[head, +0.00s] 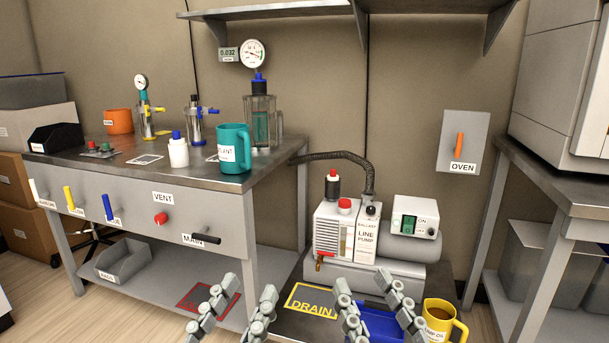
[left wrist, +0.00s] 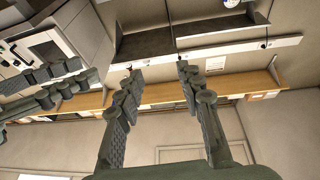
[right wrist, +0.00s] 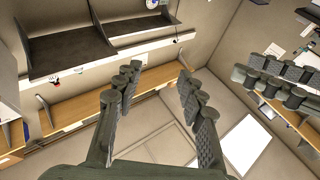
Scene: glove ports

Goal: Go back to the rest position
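My left gripper (head: 240,308) is low in the middle of the head view, with its two fingers spread apart and nothing between them. My right gripper (head: 368,303) is to its right, also with fingers apart and empty. In the left wrist view the left gripper's fingers (left wrist: 158,85) are parted around empty air. In the right wrist view the right gripper's fingers (right wrist: 158,85) are parted and empty too. Each wrist view also shows the other gripper's fingers at its side. Both grippers are apart from each other in the head view.
A steel bench (head: 90,168) with valve handles stands left, holding a teal mug (head: 233,148) and a glass bottle (head: 260,125). A line pump (head: 345,238) stands behind the grippers. A blue bin (head: 385,325) and yellow mug (head: 440,318) are close to the right gripper. Another table (head: 560,190) stands right.

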